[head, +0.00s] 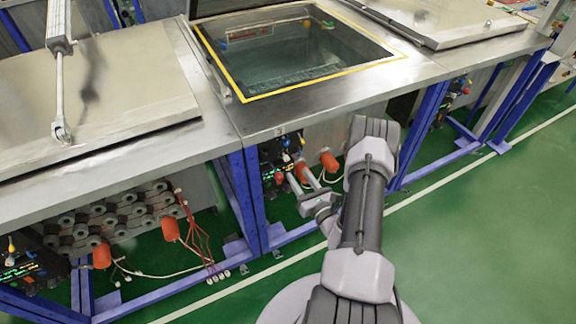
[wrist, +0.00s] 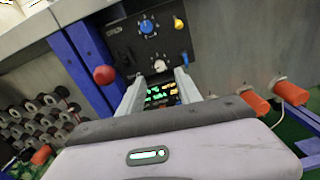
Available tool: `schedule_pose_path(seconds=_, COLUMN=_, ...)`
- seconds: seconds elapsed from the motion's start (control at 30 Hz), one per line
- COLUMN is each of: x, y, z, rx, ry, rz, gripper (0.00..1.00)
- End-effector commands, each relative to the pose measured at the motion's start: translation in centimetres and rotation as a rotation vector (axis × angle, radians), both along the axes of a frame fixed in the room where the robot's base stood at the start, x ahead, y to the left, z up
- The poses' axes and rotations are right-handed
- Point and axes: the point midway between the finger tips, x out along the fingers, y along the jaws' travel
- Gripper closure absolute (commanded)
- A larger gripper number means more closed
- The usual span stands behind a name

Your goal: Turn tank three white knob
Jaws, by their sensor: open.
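A dark control panel (wrist: 125,40) faces me under the open tank in the wrist view. A small white knob (wrist: 160,66) sits low on it, above a lit display (wrist: 160,95). My gripper (wrist: 159,74) is open, its two fingers pointing at the panel, one on each side of the white knob in the picture. I cannot tell whether they touch it. In the head view my gripper (head: 297,177) reaches to the panel (head: 268,155) below the tank's front edge. The white knob is not clear there. No tank number is readable.
A blue knob (wrist: 147,27), a yellow knob (wrist: 178,23) and a red round knob (wrist: 104,74) are close by on the panel. Orange-red cylinders (wrist: 254,101) stand to the right. A blue frame post (wrist: 85,60) is left. Green floor (head: 480,220) is free at right.

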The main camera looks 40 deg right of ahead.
Motion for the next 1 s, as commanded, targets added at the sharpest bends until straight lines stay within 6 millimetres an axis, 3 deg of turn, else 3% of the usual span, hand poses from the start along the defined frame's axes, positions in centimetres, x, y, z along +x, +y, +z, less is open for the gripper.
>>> schedule_pose_path(seconds=0.1, x=3.2, y=-0.7, z=-0.2, rx=-0.005, ry=-0.003, rz=0.005, gripper=0.59)
schedule_pose_path(seconds=0.3, x=6.5, y=-1.5, z=0.0, rx=-0.001, ry=-0.002, rz=0.003, gripper=0.59)
schedule_pose_path(seconds=0.63, x=7.1, y=-1.7, z=0.1, rx=0.001, ry=0.0, rz=0.001, gripper=0.59)
schedule_pose_path(seconds=0.87, x=7.1, y=-1.7, z=0.0, rx=0.001, ry=0.0, rz=0.001, gripper=1.0)
schedule_pose_path(seconds=1.0, x=7.1, y=-1.7, z=0.0, rx=0.001, ry=0.0, rz=0.001, gripper=1.0)
